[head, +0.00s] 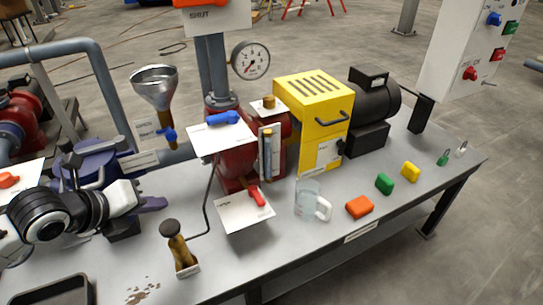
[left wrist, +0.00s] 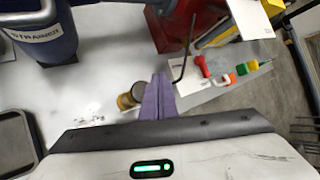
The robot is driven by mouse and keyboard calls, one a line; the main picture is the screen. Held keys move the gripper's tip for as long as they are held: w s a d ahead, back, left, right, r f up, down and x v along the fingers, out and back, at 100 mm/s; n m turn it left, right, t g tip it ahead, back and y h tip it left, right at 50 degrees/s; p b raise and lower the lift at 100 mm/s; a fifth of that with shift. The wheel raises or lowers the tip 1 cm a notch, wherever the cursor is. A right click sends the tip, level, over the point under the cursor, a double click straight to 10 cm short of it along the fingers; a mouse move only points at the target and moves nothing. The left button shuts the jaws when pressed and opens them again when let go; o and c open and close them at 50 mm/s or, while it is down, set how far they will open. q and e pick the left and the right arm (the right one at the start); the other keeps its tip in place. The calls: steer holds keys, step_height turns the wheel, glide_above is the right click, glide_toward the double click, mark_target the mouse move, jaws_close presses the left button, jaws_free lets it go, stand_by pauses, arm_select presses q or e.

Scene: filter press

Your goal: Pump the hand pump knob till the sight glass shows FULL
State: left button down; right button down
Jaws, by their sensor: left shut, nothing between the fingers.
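The hand pump knob (head: 170,228) is a dark knob on a brass stem, standing up from a small labelled base near the table's front edge. It also shows in the left wrist view (left wrist: 126,101), just left of the fingers. The sight glass (head: 268,154) is an upright tube in a pale frame beside the red housing; its level is too small to read. My left gripper (head: 154,204) is shut and empty, its purple fingers a little left of and behind the knob, apart from it. These fingers also show in the left wrist view (left wrist: 158,95). My right gripper is not in view.
A thin dark pipe runs from the pump base to the red housing (head: 236,163). A white plate with a red lever (head: 256,195), a clear jug (head: 308,200) and coloured blocks lie rightward. A dark tray (head: 58,287) sits front left. Bare tabletop surrounds the pump's front.

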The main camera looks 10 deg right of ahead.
arm_select(q)
steer(key=s+d+f+n+t+h, duration=0.1)
steer(key=s+d+f+n, duration=0.3)
steer(key=f+n, duration=0.25)
steer(key=s+d+f+n+h, duration=0.1)
steer(key=s+d+f+n, duration=0.3)
steer(key=f+n, duration=0.3)
steer(key=s+a+f+n+y, duration=0.2)
steer(key=s+a+f+n, duration=0.2)
steer(key=s+f+n, duration=0.2)
steer(key=s+a+f+n+y, duration=0.2)
steer(key=s+a+f+n, duration=0.2)
steer(key=s+n, duration=0.7)
step_height(320, 180, down, 2)
steer(key=shift+s+f+n, duration=0.15)
steer(key=shift+s+n, duration=0.05)
steer(key=shift+n, duration=0.25)
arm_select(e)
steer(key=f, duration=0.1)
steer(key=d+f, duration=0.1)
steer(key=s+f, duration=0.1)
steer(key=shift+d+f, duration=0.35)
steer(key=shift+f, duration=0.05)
arm_select(q)
steer(key=shift+a, duration=0.1)
